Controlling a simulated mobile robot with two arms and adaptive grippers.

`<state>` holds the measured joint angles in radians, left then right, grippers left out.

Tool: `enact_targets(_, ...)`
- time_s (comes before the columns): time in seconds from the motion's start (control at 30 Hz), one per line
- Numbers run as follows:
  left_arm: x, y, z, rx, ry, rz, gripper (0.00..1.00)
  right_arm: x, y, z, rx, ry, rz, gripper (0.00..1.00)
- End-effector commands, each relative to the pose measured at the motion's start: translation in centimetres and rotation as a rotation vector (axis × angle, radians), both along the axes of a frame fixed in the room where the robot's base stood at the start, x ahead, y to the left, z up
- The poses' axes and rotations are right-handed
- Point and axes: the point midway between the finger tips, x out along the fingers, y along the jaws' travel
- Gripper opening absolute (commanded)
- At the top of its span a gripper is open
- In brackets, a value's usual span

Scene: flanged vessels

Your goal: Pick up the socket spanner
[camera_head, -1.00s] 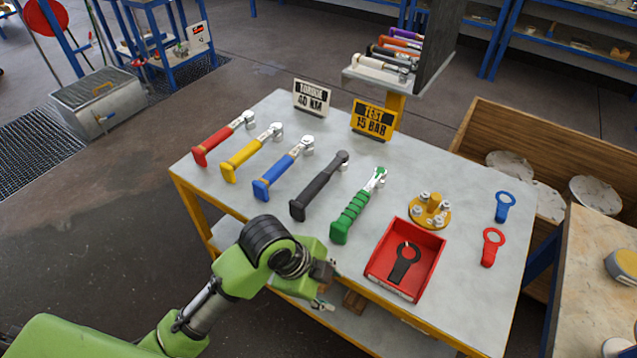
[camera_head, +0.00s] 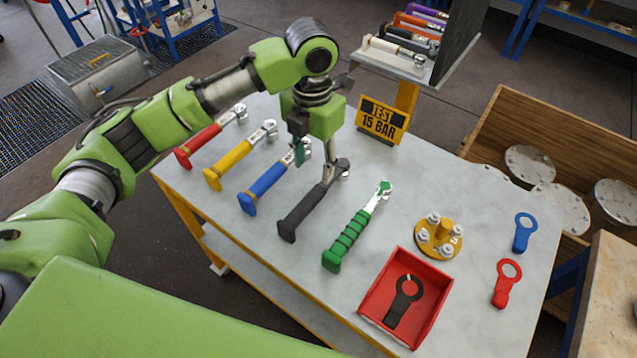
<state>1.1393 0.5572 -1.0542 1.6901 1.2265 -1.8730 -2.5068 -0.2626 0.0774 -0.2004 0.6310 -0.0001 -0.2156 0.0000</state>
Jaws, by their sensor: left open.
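Several spanner-like tools lie in a row on the grey table: red-handled (camera_head: 200,142), yellow-handled (camera_head: 232,165), blue-handled (camera_head: 262,187), an all-dark one (camera_head: 302,210) and a green one with a ribbed grip (camera_head: 348,238). Their heads point to the back. No label shows which is the socket spanner. My left gripper (camera_head: 315,160) points down over the head ends of the blue-handled and dark tools. It is open, with one finger by the blue-handled tool's head and the other by the dark tool's shaft. Contact cannot be told. My right gripper is out of view.
A yellow test sign (camera_head: 382,120) stands behind the gripper. A red tray (camera_head: 366,305) with a black tag, a yellow flange piece (camera_head: 425,243) and blue (camera_head: 521,240) and red (camera_head: 503,290) tags lie to the right. A rack (camera_head: 393,57) of tools stands at the back.

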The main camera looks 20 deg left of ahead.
Motion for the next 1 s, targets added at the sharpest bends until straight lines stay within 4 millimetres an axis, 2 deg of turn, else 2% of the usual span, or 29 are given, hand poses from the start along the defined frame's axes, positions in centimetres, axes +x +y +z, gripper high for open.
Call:
enact_targets(0.07, -0.2, 0.1, -1.4, 0.002, 0.008, -0.001, 0.42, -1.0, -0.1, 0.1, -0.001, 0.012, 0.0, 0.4)
enact_targets(0.3, -0.2, 0.0, -6.0, 0.0, 0.004, 0.002, 0.42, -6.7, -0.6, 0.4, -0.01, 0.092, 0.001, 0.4)
enact_targets(0.37, -0.2, 0.0, -6.9, 0.0, 0.004, 0.002, 0.42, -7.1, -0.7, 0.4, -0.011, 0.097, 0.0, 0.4)
enact_targets(0.47, -0.1, 0.0, -7.7, -0.001, 0.001, 0.001, 0.42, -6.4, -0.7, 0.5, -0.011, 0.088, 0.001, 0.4)
enact_targets(0.6, -0.1, 0.0, -8.5, 0.0, 0.003, 0.002, 0.42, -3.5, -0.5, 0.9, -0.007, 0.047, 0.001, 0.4)
enact_targets(0.7, 0.0, 0.1, -9.9, 0.0, 0.004, 0.002, 0.42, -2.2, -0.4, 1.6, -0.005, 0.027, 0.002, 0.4)
enact_targets(0.83, 0.2, 0.2, -11.9, 0.0, 0.003, 0.003, 0.42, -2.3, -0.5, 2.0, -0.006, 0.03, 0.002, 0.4)
enact_targets(1.0, 0.2, 0.2, -13.1, 0.0, 0.0, 0.001, 0.42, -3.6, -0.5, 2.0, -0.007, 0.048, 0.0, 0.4)
